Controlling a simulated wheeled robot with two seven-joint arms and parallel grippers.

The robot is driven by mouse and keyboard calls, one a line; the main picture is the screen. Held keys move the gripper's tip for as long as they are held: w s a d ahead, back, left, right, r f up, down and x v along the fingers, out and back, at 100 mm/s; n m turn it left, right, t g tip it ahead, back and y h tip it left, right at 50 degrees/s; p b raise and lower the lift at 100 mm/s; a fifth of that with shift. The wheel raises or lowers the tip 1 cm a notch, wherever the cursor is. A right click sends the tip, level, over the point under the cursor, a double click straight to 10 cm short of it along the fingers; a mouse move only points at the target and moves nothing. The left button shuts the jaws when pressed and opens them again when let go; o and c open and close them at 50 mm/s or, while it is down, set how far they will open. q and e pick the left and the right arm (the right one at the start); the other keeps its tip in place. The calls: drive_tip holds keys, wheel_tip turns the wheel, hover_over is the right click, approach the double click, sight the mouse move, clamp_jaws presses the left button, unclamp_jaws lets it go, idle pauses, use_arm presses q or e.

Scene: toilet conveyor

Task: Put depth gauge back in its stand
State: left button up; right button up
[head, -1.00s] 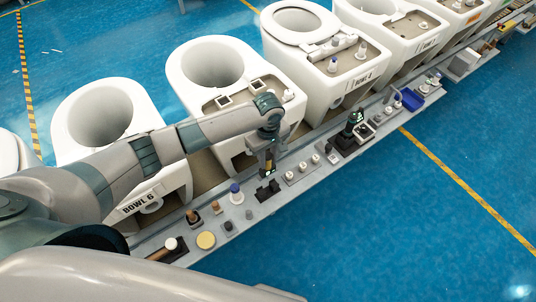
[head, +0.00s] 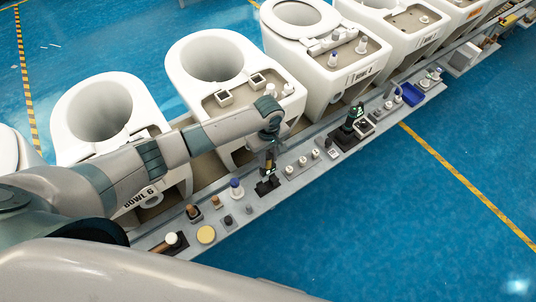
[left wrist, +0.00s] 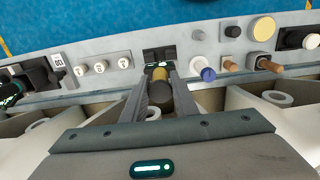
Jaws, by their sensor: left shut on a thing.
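My left gripper (head: 269,154) is shut on the depth gauge (head: 270,166), a small upright piece with a yellowish band and dark parts. The gauge (left wrist: 160,82) also shows between the two fingers in the left wrist view. The black stand (head: 267,186) is on the grey shelf, directly below the held gauge. In the left wrist view the stand (left wrist: 158,56) lies just beyond the fingertips. The gauge's lower end is close to the stand; I cannot tell whether they touch. My right gripper is out of view.
Left of the stand are a blue-topped knob (head: 236,188), a yellow disc (head: 206,235) and brown-handled tools. Right of it is a row of small white knobs (head: 303,161). White toilet bowls (head: 213,58) line the far side. Blue floor lies open in front.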

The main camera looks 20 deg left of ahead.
sight(268, 168)
use_arm(q)
drive_tip(key=shift+f, duration=0.45)
drive_tip(key=shift+r, duration=0.1)
drive_tip(key=shift+p, duration=0.45)
idle(0.3)
drive_tip(key=shift+f, duration=0.3)
drive_tip(key=shift+f+b, duration=0.6)
drive_tip(key=shift+f, duration=0.8)
drive_tip(key=shift+f+b, duration=0.6)
drive_tip(key=shift+f, duration=1)
